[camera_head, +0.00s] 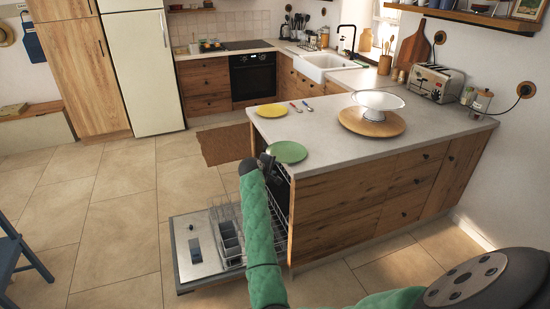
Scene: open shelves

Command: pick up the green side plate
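The green side plate (288,152) is near the left edge of the grey countertop, or held just over it; I cannot tell which. My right arm, in a green sleeve, reaches up from the bottom right. My dark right gripper (267,161) is at the plate's left rim, just off the counter's edge. It is small and partly hidden by my own arm, so its fingers and any contact with the rim are unclear. My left gripper is not in view.
A yellow plate (272,111) and cutlery (300,106) lie farther back on the counter (335,140). A white bowl-like stand (378,101) sits on a round wooden board (371,124) to the right. The open dishwasher door (196,251) and its rack lie below.

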